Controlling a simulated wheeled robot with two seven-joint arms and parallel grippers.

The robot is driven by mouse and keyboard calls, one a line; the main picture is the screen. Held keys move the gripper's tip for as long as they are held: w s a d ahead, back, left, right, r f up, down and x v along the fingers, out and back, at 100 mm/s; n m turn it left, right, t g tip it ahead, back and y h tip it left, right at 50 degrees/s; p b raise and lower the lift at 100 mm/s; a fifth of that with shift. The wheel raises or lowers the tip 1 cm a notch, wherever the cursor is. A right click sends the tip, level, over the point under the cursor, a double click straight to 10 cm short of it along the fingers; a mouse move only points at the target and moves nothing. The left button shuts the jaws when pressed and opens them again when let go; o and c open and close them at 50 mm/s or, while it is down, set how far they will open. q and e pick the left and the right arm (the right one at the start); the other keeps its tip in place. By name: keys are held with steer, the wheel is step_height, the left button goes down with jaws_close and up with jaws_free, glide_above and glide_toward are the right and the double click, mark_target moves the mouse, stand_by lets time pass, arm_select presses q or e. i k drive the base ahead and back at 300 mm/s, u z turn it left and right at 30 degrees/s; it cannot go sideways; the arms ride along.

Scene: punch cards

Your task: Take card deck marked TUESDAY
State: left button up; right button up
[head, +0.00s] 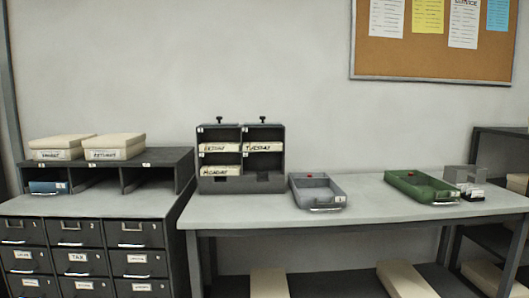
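The cream card deck marked TUESDAY (264,147) lies in the upper right compartment of a dark grey rack (240,185). The rack stands upright on the left part of a light table (375,209). Only the deck's front edge with its black lettering shows. A deck that seems to read FRIDAY (219,147) is beside it in the upper left compartment. A deck marked MONDAY (220,171) is in the lower left compartment. The lower right compartment looks dark and empty. Neither of my grippers is in view.
A grey tray (317,193) is right of the rack, and a green tray (422,187) is farther right near a grey card holder (466,178). A drawer cabinet (85,247) with labelled boxes on top adjoins the table at left. Long boxes lie underneath.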

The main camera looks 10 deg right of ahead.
mark_target(247, 147)
steer(key=u, duration=0.8)
steer(key=i, duration=0.5)
steer(key=u, duration=0.5)
steer(key=i, duration=1.15)
steer(key=z, duration=0.3)
